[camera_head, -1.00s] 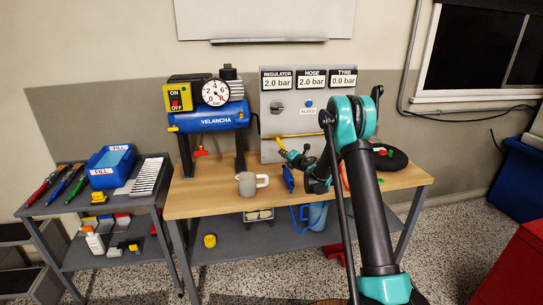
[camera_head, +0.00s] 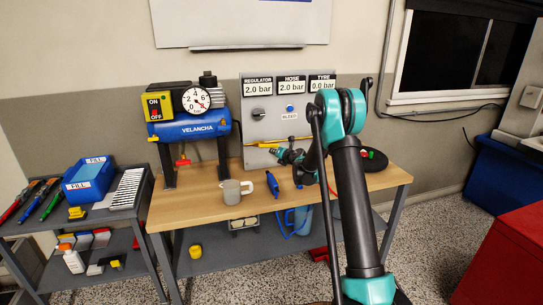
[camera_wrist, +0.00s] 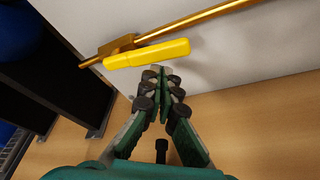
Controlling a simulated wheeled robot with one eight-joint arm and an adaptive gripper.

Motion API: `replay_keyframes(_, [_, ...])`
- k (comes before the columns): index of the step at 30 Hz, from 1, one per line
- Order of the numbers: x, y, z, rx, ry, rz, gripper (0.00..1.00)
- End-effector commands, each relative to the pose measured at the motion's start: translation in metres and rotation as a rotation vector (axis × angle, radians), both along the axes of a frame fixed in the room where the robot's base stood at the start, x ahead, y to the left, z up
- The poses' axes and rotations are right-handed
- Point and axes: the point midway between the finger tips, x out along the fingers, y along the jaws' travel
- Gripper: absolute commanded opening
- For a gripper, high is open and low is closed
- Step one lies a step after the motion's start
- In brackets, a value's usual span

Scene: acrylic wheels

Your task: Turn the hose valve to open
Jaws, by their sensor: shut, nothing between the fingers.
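The hose valve has a yellow lever (camera_wrist: 147,53) on a brass pipe (camera_wrist: 215,22) that runs along the front of the grey panel. In the wrist view the lever lies almost along the pipe, tilted slightly from it. The lever and pipe also show as a thin yellow line in the head view (camera_head: 265,143). My gripper (camera_wrist: 161,75) is shut and empty, its fingertips close below the lever. I cannot tell whether they touch it. In the head view my gripper (camera_head: 275,151) is near the panel's lower edge, right of the lever.
The panel (camera_head: 262,98) reads regulator 2.0, hose 2.0 and tyre 0.0 bar. A blue compressor (camera_head: 193,130) stands left on the wooden bench (camera_head: 190,205). A grey mug (camera_head: 231,192) and a blue tool (camera_head: 272,183) are near the front. A black wheel (camera_head: 374,165) lies right.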

Motion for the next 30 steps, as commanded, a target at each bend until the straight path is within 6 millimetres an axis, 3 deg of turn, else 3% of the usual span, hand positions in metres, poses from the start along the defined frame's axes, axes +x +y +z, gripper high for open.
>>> replay_keyframes(30, [0.0033, -0.0062, 0.0108, 0.005, -0.002, -0.007, 0.00])
